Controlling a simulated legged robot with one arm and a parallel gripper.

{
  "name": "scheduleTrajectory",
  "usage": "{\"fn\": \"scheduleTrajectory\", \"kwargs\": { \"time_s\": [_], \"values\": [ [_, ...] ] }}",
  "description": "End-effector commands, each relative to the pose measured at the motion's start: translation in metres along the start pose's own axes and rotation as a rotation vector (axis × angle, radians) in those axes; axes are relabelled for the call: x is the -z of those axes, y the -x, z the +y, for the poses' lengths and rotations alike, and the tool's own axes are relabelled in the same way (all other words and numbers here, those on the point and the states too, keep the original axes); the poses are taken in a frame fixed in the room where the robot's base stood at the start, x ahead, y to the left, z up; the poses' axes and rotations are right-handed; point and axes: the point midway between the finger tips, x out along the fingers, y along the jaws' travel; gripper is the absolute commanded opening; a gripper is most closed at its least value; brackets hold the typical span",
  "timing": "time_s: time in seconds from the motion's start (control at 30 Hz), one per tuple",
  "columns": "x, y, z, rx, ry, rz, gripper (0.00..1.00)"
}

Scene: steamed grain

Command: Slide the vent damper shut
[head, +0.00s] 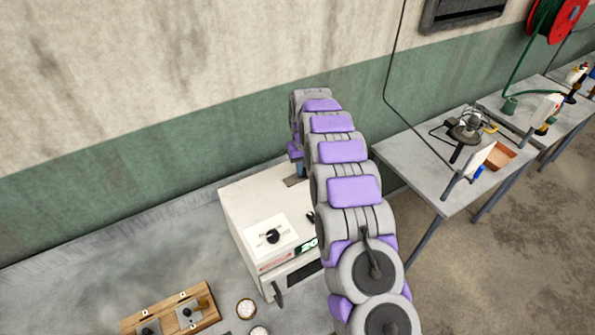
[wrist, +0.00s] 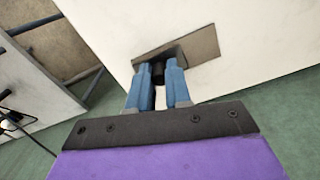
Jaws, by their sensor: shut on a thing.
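The vent damper (wrist: 203,47) is a flat grey-brown plate on the top face of a white steamer cabinet (wrist: 240,22). In the head view a small part of the damper (head: 292,182) shows at the cabinet's back edge, beside my arm. My gripper (wrist: 160,70) has two blue fingers, shut on a dark knob (wrist: 158,76) at the plate's left part in the wrist view. The fingers hide much of the knob and the area under it. In the head view my gripper (head: 299,170) is mostly hidden by the arm.
A wooden tray (head: 158,316) and a small bowl (head: 246,308) lie in front. A metal table (head: 405,165) with tools stands right, close to the arm. A wall rises behind.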

Motion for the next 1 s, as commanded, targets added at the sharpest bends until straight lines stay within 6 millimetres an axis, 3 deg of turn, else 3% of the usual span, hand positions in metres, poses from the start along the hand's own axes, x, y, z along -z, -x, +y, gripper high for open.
{"fn": "scheduleTrajectory", "kwargs": {
  "time_s": [0.17, 0.2, 0.47, 0.77, 1.0],
  "values": [
    [0.002, 0.003, 0.003, -0.003, -0.004, 0.009, 0.0],
    [0.002, 0.003, 0.004, -0.003, -0.004, 0.009, 0.2],
    [0.0, 0.002, 0.003, -0.002, -0.004, 0.006, 0.44],
    [0.001, 0.005, 0.001, -0.003, -0.003, 0.006, 0.44],
    [0.002, 0.04, 0.002, -0.003, -0.005, 0.01, 0.44]
  ]
}}
